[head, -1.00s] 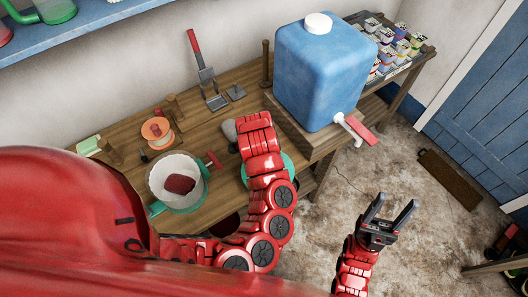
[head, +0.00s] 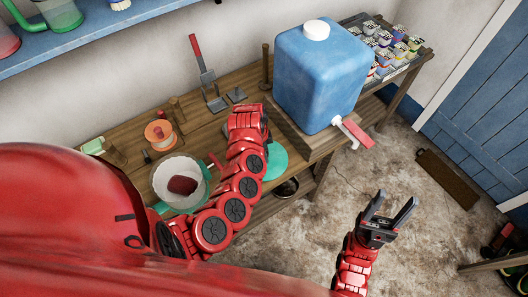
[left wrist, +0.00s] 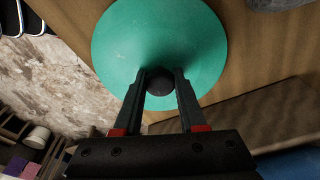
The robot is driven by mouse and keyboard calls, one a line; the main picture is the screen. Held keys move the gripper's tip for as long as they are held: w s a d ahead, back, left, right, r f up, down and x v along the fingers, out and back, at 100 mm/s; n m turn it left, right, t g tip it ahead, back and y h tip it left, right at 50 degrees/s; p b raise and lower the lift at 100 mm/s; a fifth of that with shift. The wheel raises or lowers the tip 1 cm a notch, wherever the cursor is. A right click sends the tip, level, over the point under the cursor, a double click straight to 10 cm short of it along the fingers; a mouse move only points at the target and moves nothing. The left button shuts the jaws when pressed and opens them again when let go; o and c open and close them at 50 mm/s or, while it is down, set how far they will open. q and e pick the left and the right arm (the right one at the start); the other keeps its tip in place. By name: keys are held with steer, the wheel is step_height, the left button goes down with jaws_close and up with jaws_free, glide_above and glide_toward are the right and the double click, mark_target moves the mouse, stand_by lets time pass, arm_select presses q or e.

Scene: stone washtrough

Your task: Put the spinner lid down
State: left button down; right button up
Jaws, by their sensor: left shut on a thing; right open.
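The spinner lid (head: 275,163) is a teal disc near the bench's front edge, partly hidden by my left arm in the head view. In the left wrist view the lid (left wrist: 120,45) shows with a dark round knob (left wrist: 161,84) at its middle. My left gripper (left wrist: 160,78) is shut on that knob. Its fingers are hidden in the head view. Wood lies behind the lid, but I cannot tell whether the lid touches it. My right gripper (head: 388,212) is open and empty over the floor, right of the bench.
A white bowl (head: 160,178) with teal parts stands left of my left arm, with a dark red thing (head: 183,185) inside. A blue water container (head: 318,75) with a tap stands right of the lid. An orange spool (head: 158,132) and a red-handled tool (head: 203,65) are farther back.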

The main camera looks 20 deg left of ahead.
arm_select(q)
steer(key=shift+f, duration=0.15)
steer(key=shift+f, duration=0.15)
steer(key=shift+c, duration=2.4)
jaws_free()
